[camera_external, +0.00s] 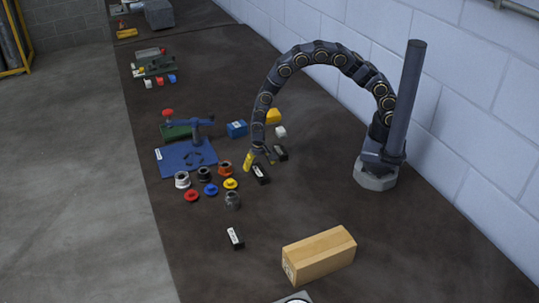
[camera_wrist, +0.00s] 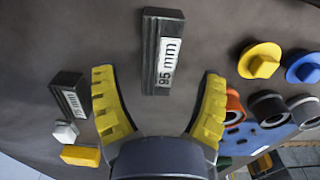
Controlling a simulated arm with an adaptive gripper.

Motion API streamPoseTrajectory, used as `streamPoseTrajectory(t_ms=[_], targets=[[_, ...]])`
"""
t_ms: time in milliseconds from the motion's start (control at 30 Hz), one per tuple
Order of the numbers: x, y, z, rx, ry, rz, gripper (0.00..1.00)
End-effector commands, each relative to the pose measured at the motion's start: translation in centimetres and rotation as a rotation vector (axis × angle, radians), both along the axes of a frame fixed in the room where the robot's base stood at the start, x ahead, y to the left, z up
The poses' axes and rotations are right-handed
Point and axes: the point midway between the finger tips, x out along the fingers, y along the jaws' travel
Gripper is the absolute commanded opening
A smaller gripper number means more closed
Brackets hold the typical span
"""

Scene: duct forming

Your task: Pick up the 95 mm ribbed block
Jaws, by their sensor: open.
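The 95 mm ribbed block (camera_wrist: 150,52) is a dark, long block with a white "95 mm" label, lying on the dark table. In the wrist view it lies ahead of my gripper (camera_wrist: 158,77), near the middle of the gap between the two yellow ribbed fingers. Its near end reaches about level with the fingertips, and no finger appears to touch it. In the external view the block (camera_external: 261,174) lies just beside my gripper (camera_external: 259,161), which points down. My gripper is open and empty; its exact height above the table is hard to tell.
A second dark labelled block (camera_wrist: 70,95) lies left of the gripper, near a white cube (camera_wrist: 66,132) and a yellow block (camera_wrist: 81,156). Yellow (camera_wrist: 261,60) and blue caps and ring parts stand at right. Another dark block (camera_external: 235,239) and a wooden box (camera_external: 320,256) lie nearer the external camera.

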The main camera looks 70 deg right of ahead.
Motion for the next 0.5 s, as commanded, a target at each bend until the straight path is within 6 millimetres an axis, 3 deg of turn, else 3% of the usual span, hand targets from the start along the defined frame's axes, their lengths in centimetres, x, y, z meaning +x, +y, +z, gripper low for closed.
streamPoseTrajectory(t_ms=[200,433,467,500], targets=[[-0.3,0.0,-3.1,0.000,0.001,0.001,0.73],[-0.2,0.0,-3.2,0.000,-0.001,0.001,0.73],[-0.2,0.0,-3.2,0.000,-0.001,0.001,0.68],[-0.2,0.0,-3.2,0.000,-0.001,0.001,0.51]])
